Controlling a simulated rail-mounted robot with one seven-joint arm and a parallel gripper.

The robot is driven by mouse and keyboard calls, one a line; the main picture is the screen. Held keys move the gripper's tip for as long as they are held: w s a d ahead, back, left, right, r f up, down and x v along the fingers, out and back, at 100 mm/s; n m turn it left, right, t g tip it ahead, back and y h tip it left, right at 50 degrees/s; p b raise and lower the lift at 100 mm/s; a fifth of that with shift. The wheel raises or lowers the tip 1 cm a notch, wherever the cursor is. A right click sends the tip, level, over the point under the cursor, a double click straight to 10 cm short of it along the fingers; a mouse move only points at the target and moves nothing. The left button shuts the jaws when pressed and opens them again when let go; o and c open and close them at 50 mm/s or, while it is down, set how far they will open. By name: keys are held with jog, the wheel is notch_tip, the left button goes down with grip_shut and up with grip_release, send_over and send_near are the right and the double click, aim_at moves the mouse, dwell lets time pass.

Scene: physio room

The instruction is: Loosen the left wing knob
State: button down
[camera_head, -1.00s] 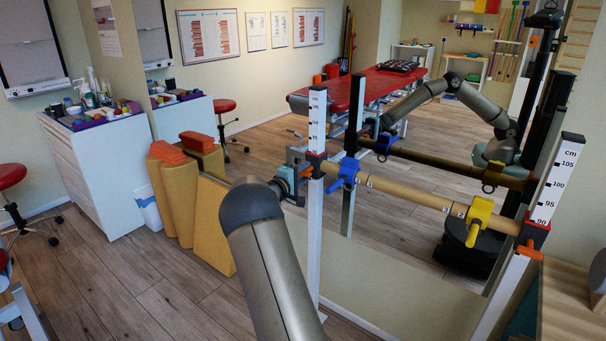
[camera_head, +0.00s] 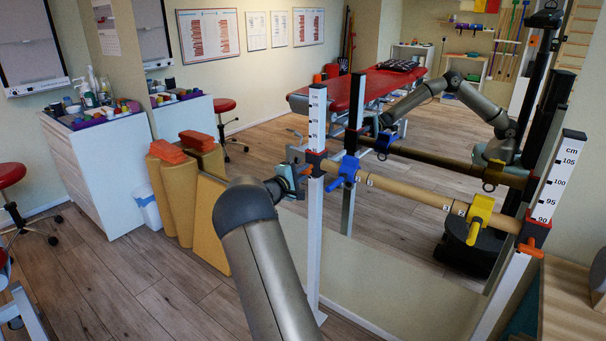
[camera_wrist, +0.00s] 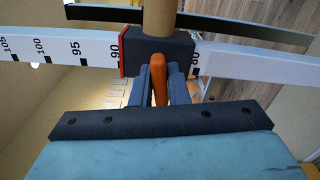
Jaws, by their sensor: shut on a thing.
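The left wing knob (camera_wrist: 159,84) is an orange paddle. It sticks out of the dark clamp (camera_wrist: 160,55) on the left white post in the wrist view. My gripper (camera_wrist: 161,92) has its two dark fingers on either side of the knob, shut on it. In the head view my gripper (camera_head: 304,171) is at the left post (camera_head: 314,225), by the red and dark clamp. There the knob is mostly hidden and its exact angle cannot be told.
A wooden bar (camera_head: 405,192) runs from the left post to the right post, carrying a blue clamp (camera_head: 346,171) and a yellow clamp (camera_head: 480,215). Another orange knob (camera_head: 530,250) is on the right post. A mirror stands behind the bar. Yellow rolls (camera_head: 182,210) stand at left.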

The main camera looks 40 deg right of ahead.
jog(key=n, duration=0.3)
jog(key=shift+n, duration=0.4)
jog(key=n+p, duration=0.1)
jog(key=n, duration=0.3)
jog(key=shift+r+n+p, duration=0.1)
jog(key=shift+n+p, duration=0.2)
jog(key=shift+p, duration=0.1)
jog(key=n+p, duration=0.3)
jog(key=n, duration=0.2)
jog(key=shift+n+p, duration=0.8)
jog(key=shift+n, duration=0.4)
jog(key=c, duration=1.4)
grip_release()
jog(key=shift+a, duration=0.1)
jog(key=v, duration=1.7)
jog(key=shift+a, duration=0.15)
